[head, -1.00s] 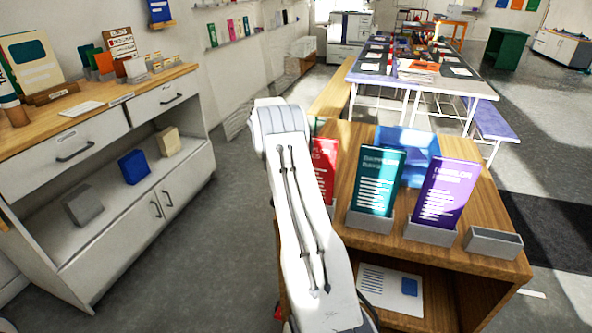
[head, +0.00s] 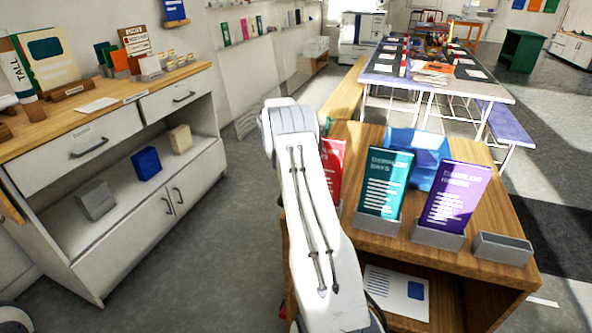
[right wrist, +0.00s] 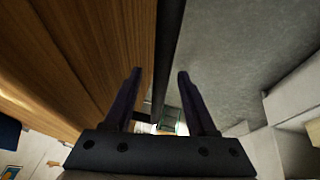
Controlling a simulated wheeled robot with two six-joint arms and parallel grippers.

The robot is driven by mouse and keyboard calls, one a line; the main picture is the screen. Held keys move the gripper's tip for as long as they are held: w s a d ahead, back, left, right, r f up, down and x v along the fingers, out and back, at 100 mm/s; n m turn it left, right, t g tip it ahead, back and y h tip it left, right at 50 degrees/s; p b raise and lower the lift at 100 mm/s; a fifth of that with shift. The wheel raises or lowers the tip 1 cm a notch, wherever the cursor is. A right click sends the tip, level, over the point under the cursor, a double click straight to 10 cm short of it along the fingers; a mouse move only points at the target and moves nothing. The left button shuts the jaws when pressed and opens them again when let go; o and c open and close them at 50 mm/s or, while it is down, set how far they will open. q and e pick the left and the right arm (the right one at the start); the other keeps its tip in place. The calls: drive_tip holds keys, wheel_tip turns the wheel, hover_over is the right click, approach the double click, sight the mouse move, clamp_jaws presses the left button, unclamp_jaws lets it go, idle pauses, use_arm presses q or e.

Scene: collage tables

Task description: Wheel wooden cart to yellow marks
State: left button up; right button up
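The wooden cart (head: 470,262) stands close in front of me at the right of the head view. Its top holds red, teal (head: 384,184) and purple (head: 455,197) brochures in grey holders and a blue tray (head: 425,150). My white arm crosses the cart's left side, and its gripper is hidden there. In the right wrist view, my right gripper (right wrist: 160,82) has its fingers apart, with a dark bar (right wrist: 165,50) running between them beside brown wood. I cannot tell whether they touch the bar. My left gripper and yellow marks are not in view.
A white cabinet (head: 122,225) with a wooden top stands on the left. A long table (head: 440,88) with benches stands beyond the cart. Grey floor (head: 215,255) is clear between cabinet and cart. A pale strip (head: 543,302) lies on the floor at right.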

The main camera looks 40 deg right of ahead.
drive_tip(key=v, duration=1)
drive_tip(key=shift+r, duration=0.2)
drive_tip(key=shift+a, duration=0.15)
